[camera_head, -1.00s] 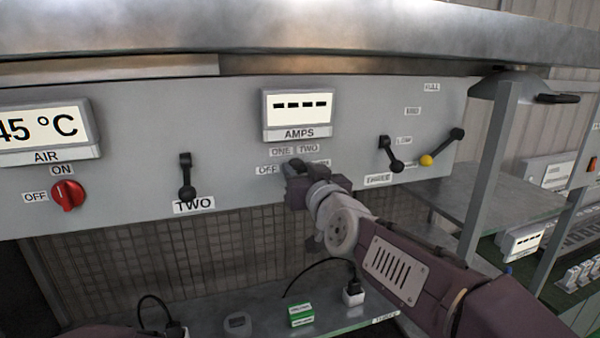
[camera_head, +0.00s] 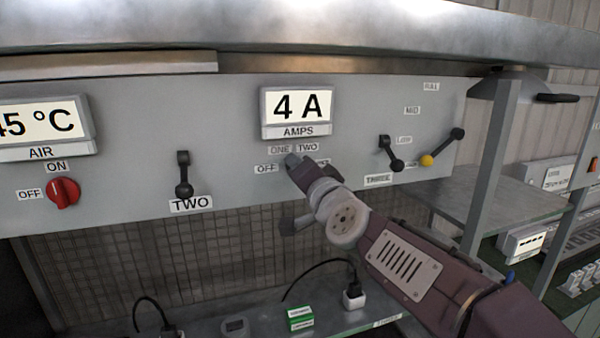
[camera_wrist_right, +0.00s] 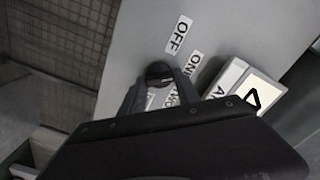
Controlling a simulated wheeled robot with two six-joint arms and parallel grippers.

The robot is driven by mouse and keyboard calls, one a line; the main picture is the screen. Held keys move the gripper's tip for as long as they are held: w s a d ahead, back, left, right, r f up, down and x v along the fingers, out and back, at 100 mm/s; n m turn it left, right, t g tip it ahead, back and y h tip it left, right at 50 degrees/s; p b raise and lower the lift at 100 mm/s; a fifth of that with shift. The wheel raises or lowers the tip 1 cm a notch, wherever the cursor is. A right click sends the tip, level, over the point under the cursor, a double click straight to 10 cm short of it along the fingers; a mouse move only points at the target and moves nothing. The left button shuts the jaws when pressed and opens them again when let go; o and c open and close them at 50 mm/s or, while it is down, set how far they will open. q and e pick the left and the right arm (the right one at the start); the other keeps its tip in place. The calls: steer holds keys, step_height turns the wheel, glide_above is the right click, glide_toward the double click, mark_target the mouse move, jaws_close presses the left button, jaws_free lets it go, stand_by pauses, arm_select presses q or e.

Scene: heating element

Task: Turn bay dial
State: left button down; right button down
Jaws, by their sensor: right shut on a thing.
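The bay dial (camera_wrist_right: 158,71) is a dark knob on the grey panel, ringed by OFF, ONE and TWO labels, below the AMPS display (camera_head: 297,107). The display reads 4 A. In the head view my right gripper covers most of the dial. My right gripper (camera_head: 294,164) is shut on the dial; in the right wrist view its fingers close around the knob, and the hand's dark body hides the lower part of the view. The dial's exact pointing is hidden. My left gripper is out of view.
A red ON/OFF dial (camera_head: 63,193) sits below the AIR display (camera_head: 42,123). Black levers hang at TWO (camera_head: 184,176) and THREE (camera_head: 391,154). A shelf with plugs and a green box (camera_head: 300,318) lies below.

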steer(key=shift+m, duration=0.6)
steer(key=c, duration=0.9)
jaws_free()
steer(key=b+v, duration=0.1)
steer(key=v, duration=0.8)
